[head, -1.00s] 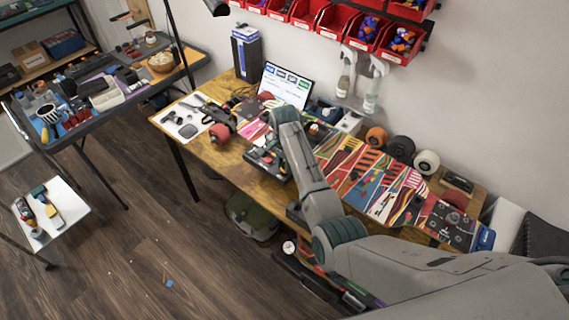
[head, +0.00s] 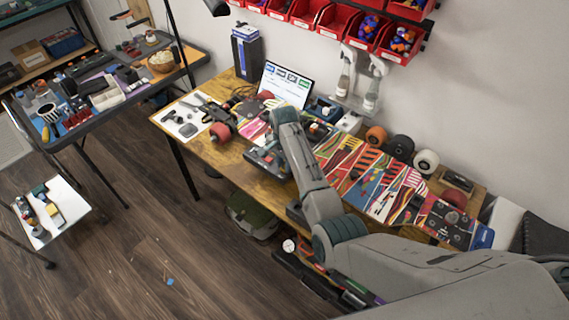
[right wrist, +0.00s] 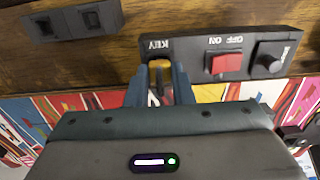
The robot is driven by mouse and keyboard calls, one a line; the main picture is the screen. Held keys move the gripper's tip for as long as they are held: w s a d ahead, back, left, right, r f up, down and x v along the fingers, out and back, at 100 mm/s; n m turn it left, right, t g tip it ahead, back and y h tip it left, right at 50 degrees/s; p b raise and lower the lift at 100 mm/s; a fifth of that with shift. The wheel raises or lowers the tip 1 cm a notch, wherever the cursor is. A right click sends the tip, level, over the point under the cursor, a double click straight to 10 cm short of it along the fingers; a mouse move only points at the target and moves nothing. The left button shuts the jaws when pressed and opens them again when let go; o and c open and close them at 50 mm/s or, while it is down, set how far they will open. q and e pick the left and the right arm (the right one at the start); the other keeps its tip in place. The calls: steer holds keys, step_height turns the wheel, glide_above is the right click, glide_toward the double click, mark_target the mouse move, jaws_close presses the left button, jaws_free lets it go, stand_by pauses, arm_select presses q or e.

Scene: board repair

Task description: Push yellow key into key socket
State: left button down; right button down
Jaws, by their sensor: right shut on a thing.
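The yellow key (right wrist: 159,64) shows between my fingertips in the right wrist view, at the spot labelled KEY on a black control panel (right wrist: 200,48). My right gripper (right wrist: 160,76) is shut on the key, with one blue-grey finger on each side of it. The key socket is hidden behind the key and fingertips, so I cannot tell how deep the key sits. In the head view my right arm reaches over the workbench and covers much of the work spot. My left gripper is not in view.
The panel also carries a red ON/OFF switch (right wrist: 226,65) and a black knob (right wrist: 269,57). A black two-slot block (right wrist: 73,21) lies nearby on the wood. In the head view, a lit screen (head: 285,86) stands behind my arm, and colourful boards (head: 385,190) cover the bench's right side.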

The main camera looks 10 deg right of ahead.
steer(key=shift+f, duration=0.45)
stand_by(0.4)
steer(key=c, duration=0.9)
jaws_free()
steer(key=shift+r, duration=0.2)
steer(key=shift+r+p, duration=1.3)
steer(key=shift+p, duration=0.25)
steer(key=shift+r, duration=0.1)
steer(key=shift+r, duration=2.95)
